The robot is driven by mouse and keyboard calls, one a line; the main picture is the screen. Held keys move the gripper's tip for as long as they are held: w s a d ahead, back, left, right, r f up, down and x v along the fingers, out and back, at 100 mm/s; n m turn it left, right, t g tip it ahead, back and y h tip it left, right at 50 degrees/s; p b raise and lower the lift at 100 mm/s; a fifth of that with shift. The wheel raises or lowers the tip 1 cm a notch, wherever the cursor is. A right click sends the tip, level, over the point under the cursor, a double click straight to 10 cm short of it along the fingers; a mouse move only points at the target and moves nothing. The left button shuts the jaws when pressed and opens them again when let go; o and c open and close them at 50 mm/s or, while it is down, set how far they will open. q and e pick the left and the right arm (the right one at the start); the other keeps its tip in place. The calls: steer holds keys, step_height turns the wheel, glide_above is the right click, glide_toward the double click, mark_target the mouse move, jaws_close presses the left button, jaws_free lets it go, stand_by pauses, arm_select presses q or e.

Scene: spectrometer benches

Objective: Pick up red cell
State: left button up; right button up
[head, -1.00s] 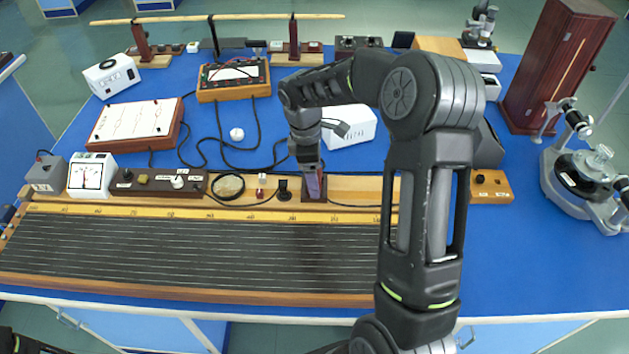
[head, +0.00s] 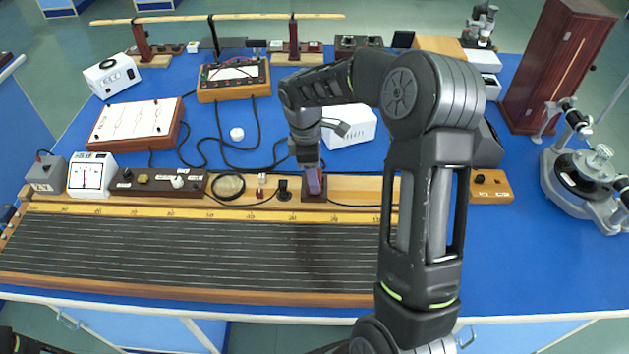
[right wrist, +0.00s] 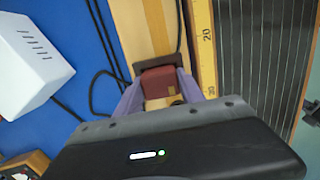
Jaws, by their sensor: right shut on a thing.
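The red cell (right wrist: 158,82) is a small dark red block. In the right wrist view it sits between the two purple fingers of my right gripper (right wrist: 158,90), which are shut on it. A dark brown holder edge shows just beyond the cell. In the head view my right gripper (head: 314,182) points down at the back edge of the long wire board, over the dark brown holder (head: 313,197). The fingers largely hide the cell there. I cannot tell whether the cell is clear of the holder.
The long wire board (head: 190,250) lies in front. A round lens-like disc (head: 228,186) and a small black part (head: 283,190) stand left of the gripper. A white box (head: 349,127) is behind it, with black cables nearby.

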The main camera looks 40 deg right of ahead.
steer(key=shift+r, duration=0.1)
jaws_close()
step_height(320, 180, up, 10)
steer(key=shift+f+b, duration=0.1)
steer(key=shift+b, duration=0.65)
steer(key=shift+r+p, duration=1.5)
steer(key=shift+r, duration=0.1)
